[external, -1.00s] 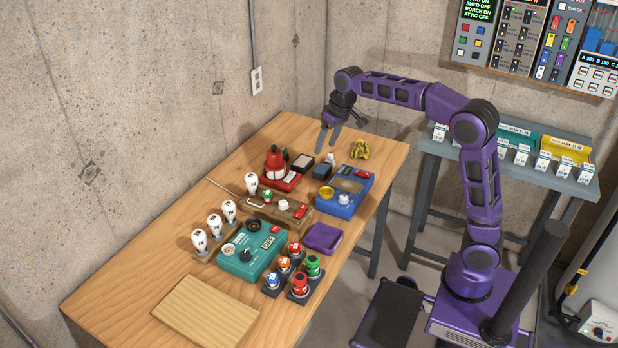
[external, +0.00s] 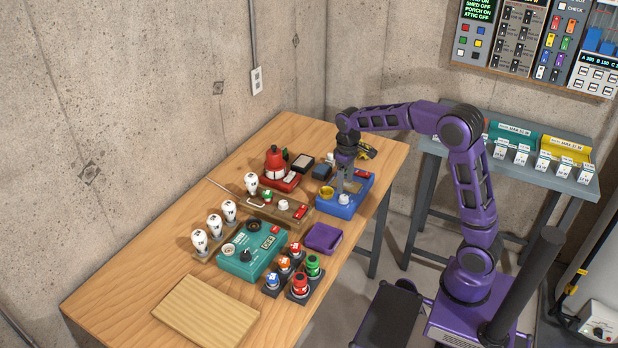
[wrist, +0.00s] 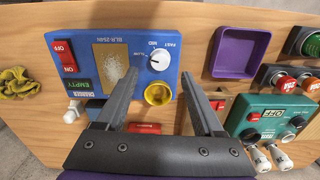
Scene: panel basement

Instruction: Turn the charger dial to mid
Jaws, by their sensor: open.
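The charger (external: 330,208) is a blue box on the bench; in the wrist view the charger (wrist: 103,58) shows red OFF and ON switch markings and a green EMPTY label. Its white dial (wrist: 159,61) sits near the box's right edge, with FAST, MID and SLOW printed around it. The dial's pointer is too small to read surely. The dial also shows in the external view (external: 343,198). My gripper (external: 346,188) points down over the charger, close to the dial. In the wrist view my gripper (wrist: 160,74) is open and empty, its fingers either side of the dial in the picture.
A yellow round socket (wrist: 158,94) is beside the dial. A purple tray (external: 323,238), a teal tester box (external: 247,255), a red device (external: 276,170) and several bulbs crowd the bench. A yellow cloth-like item (wrist: 18,82) lies past the charger. The front wooden board (external: 206,310) is bare.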

